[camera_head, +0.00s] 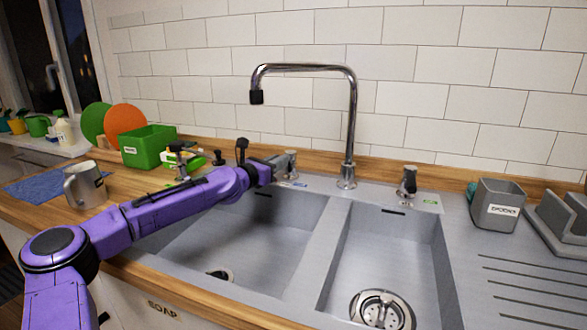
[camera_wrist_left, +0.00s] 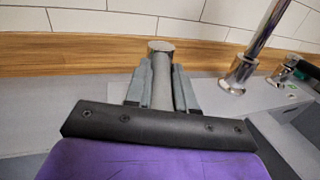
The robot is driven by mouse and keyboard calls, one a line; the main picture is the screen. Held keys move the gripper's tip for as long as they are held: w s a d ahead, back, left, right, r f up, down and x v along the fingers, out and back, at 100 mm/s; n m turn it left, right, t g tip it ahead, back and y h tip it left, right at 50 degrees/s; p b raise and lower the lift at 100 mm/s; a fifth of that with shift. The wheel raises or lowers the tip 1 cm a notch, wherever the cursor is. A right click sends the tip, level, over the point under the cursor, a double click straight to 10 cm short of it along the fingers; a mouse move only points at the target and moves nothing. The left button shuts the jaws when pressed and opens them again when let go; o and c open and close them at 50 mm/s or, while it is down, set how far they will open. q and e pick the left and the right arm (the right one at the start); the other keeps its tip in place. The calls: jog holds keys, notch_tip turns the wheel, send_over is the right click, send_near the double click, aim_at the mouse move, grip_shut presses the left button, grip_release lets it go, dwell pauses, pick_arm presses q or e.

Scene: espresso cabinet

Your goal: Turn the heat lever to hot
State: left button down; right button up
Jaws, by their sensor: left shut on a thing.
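The heat lever (camera_head: 291,158) is a short chrome lever on the back rim of the sink, left of the tall tap. My left gripper (camera_head: 278,162) reaches it from the left, low over the rim. In the left wrist view the lever (camera_wrist_left: 161,47) stands between the two grey fingers of the left gripper (camera_wrist_left: 161,85), which are shut on it. The fingers and the dark palm hide its lower part. A small marking (camera_head: 297,184) lies on the rim beside it. My right gripper is not in view.
The chrome tap (camera_head: 351,130) rises close to the right of the lever. A second lever (camera_head: 407,181) stands further right by a green label. A grey cup (camera_head: 497,205) is at the right. A green box (camera_head: 147,148) and a metal mug (camera_head: 85,187) stand left. Both basins are empty.

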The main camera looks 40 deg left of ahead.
pick_arm(q)
jog(key=shift+w+a+m+h+b, duration=0.1)
jog(key=shift+a+m+h+b, duration=0.2)
jog(key=shift+h, duration=0.4)
jog(key=shift+a+m+h+b, duration=0.1)
jog(key=shift+a+m+h, duration=0.15)
jog(key=shift+m+h, duration=0.35)
jog(key=c, duration=1)
grip_release()
jog(key=shift+o, duration=0.2)
